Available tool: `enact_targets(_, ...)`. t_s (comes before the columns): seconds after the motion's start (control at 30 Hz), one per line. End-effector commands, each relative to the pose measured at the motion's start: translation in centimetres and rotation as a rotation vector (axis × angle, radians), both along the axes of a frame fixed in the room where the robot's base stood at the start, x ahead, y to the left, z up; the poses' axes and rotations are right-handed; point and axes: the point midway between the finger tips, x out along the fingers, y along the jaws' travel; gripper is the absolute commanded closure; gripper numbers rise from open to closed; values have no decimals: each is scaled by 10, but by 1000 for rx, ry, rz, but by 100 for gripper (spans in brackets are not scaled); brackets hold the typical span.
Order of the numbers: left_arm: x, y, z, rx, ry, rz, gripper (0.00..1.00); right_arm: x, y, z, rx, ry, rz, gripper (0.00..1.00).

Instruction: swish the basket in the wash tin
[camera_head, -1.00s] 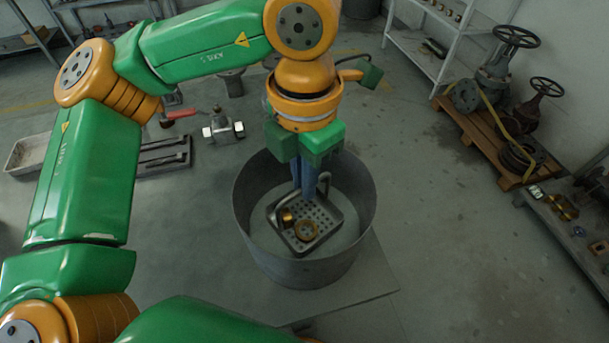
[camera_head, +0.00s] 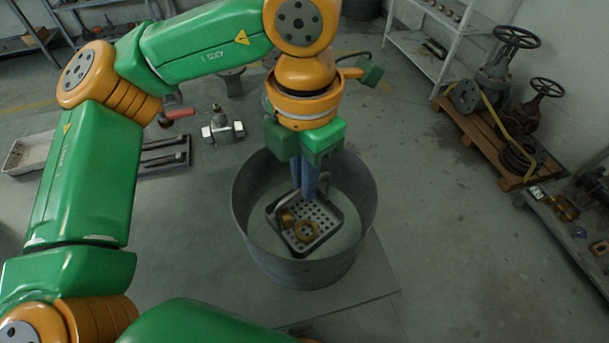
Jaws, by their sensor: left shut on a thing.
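The wash tin (camera_head: 306,272) is a round grey tub on the floor in the middle of the view. The basket (camera_head: 318,214) is a small square perforated metal tray with a hooped handle, and it is inside the tin's walls. Brass-coloured parts (camera_head: 305,231) lie in the basket. My left gripper (camera_head: 308,190) points down into the tin and is shut on the basket's handle; its fingertips partly hide the handle. I cannot tell whether the basket touches the tin's bottom. My right gripper is not in view.
A valve body (camera_head: 222,128) and a grey tray (camera_head: 30,153) lie on the left. Valves with handwheels (camera_head: 516,38) stand on a wooden pallet (camera_head: 480,145) at the right. A bench (camera_head: 572,228) with small parts is at the right edge. Floor right of the tin is clear.

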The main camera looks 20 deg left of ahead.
Motion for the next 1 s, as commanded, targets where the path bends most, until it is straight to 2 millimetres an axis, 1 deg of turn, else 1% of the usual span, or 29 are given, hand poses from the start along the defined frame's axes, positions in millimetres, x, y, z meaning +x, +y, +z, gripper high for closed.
enact_targets(0.03,0,0,-5,0,0,0,100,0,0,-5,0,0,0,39)
enact_targets(0.23,0,0,-12,0,0,0,100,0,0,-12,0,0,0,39)
enact_targets(0.7,0,0,5,-1,0,0,100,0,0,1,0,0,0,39)
enact_targets(0.87,0,0,1,-1,0,0,100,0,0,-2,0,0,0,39)
enact_targets(1.0,0,0,-5,-1,1,0,100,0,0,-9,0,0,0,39)
